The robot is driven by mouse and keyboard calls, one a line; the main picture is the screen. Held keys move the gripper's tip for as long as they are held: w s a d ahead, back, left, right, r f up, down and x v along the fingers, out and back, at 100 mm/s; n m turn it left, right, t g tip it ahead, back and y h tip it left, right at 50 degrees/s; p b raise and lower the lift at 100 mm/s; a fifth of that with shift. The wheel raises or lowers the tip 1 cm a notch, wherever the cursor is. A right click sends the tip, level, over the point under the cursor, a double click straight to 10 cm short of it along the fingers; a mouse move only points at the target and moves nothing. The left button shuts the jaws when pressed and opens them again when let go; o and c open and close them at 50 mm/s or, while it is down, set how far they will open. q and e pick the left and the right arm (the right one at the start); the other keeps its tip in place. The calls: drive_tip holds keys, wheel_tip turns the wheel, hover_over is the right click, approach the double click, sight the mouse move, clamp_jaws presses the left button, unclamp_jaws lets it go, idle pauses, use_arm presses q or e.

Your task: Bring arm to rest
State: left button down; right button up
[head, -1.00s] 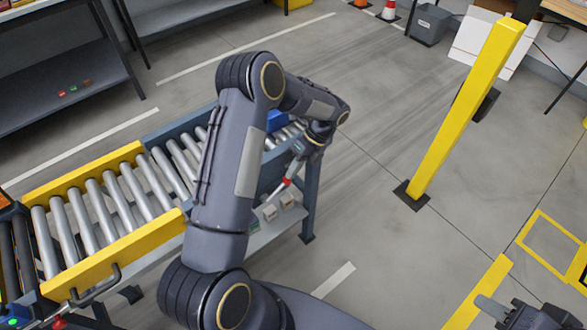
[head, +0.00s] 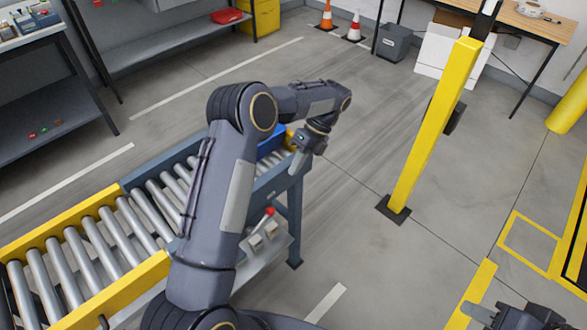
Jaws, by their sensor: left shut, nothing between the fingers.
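My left arm (head: 222,190) rises from the bottom, bends at the elbow and reaches over the far end of the roller conveyor. My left gripper (head: 297,168) points down at the conveyor's end, shut and empty. It is apart from the red-tipped item (head: 269,212) on the low shelf below. My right gripper (head: 492,314) shows only in part at the bottom right edge; its jaw opening is unclear.
Small blocks (head: 256,243) lie on the low shelf. A yellow post (head: 432,130) stands to the right. Open floor lies between.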

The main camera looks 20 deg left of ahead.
idle(0.3)
use_arm(q)
drive_tip(key=s+a+r+n+t+h, duration=0.3)
drive_tip(key=s+r+n+t+h, duration=0.15)
drive_tip(key=s+r+n, duration=0.8)
drive_tip(key=s+d+r+n+t+h, duration=0.1)
drive_tip(key=s+d+n+t, duration=0.1)
drive_tip(key=s+n, duration=0.3)
drive_tip(key=s+d+r+n+t+h, duration=0.1)
drive_tip(key=s+n+t, duration=0.4)
drive_tip(key=s, duration=0.6)
drive_tip(key=shift+d+n+p, duration=0.45)
drive_tip(key=shift+d+n, duration=0.1)
drive_tip(key=shift+d, duration=0.2)
drive_tip(key=shift+t+h, duration=0.25)
